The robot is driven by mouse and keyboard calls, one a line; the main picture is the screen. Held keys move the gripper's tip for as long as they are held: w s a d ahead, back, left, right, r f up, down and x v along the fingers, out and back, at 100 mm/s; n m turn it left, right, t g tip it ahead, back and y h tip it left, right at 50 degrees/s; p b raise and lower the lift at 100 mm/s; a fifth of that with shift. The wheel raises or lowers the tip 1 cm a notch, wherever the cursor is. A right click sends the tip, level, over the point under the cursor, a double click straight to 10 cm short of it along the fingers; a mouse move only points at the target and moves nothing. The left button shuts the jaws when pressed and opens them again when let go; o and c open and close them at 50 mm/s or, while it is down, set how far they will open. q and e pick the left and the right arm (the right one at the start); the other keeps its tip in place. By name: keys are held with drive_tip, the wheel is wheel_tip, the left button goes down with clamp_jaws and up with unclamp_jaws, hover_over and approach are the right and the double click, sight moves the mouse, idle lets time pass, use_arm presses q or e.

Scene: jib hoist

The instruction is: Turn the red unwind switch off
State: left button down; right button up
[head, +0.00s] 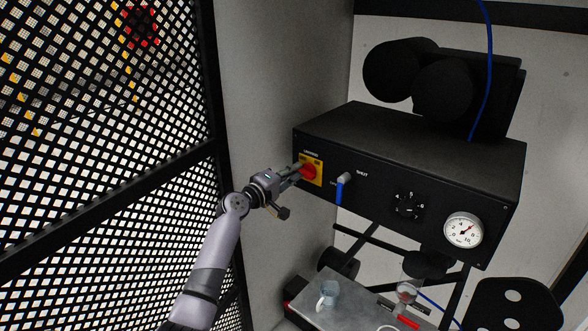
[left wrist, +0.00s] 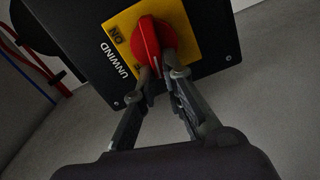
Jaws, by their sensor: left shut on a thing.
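The red unwind switch (head: 308,172) sits on a yellow plate (head: 318,163) at the left end of the black control box's front. In the left wrist view the red knob (left wrist: 148,40) stands on the yellow plate (left wrist: 187,33), beside the words "UNWIND" and "ON". My left gripper (head: 298,172) reaches in from the left and is shut on the knob. In the left wrist view its two fingertips (left wrist: 164,72) are at the knob's lower end, one on each side, and hide part of the plate's lettering. My right gripper is not in view.
The black box (head: 420,150) also carries a blue-handled valve (head: 340,190) just right of the switch, a dial (head: 408,205) and a gauge (head: 463,229). A mesh panel (head: 100,120) stands on the left. A grey shelf (head: 345,312) with a cup (head: 328,294) is below.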

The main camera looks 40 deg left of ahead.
use_arm(q)
drive_tip(key=shift+f+n, duration=0.3)
drive_tip(key=shift+n, duration=0.9)
drive_tip(key=shift+p, duration=0.3)
drive_tip(key=c, duration=1.7)
unclamp_jaws()
drive_tip(key=s, duration=0.8)
drive_tip(key=s+a, duration=0.1)
drive_tip(key=s, duration=0.3)
